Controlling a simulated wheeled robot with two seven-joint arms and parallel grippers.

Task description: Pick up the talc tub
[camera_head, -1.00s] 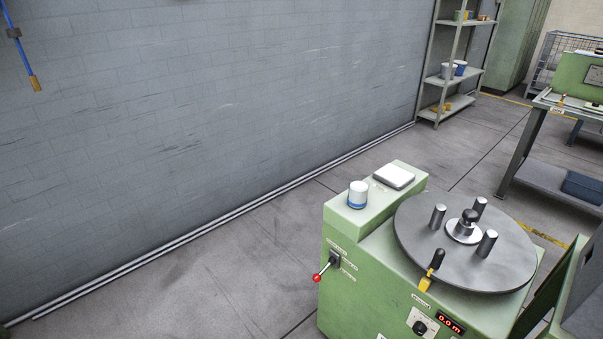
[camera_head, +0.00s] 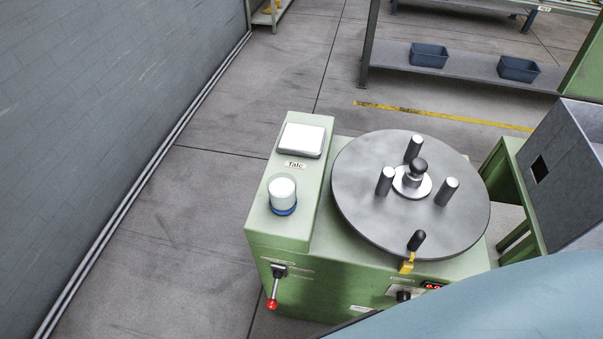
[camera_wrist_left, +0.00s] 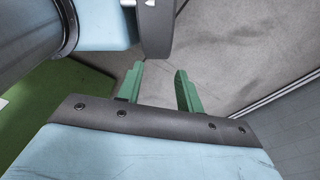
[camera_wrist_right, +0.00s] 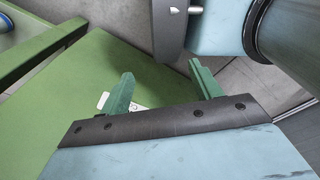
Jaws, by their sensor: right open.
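The talc tub (camera_head: 283,190) is a small white cylinder with a blue band at its base. It stands upright on the narrow green shelf at the left of the green machine, in front of a label reading "Talc" (camera_head: 295,165). Neither gripper shows in the head view. In the left wrist view my left gripper (camera_wrist_left: 159,68) has its green fingers apart with nothing between them. In the right wrist view my right gripper (camera_wrist_right: 162,67) is open and empty, with a green surface behind it.
A white square-topped device (camera_head: 301,139) sits behind the tub. A dark round turntable (camera_head: 375,225) with upright posts is to its right. A red-knobbed lever (camera_head: 272,303) juts from the machine's front. Floor left of the machine is clear. My arm covers the lower right.

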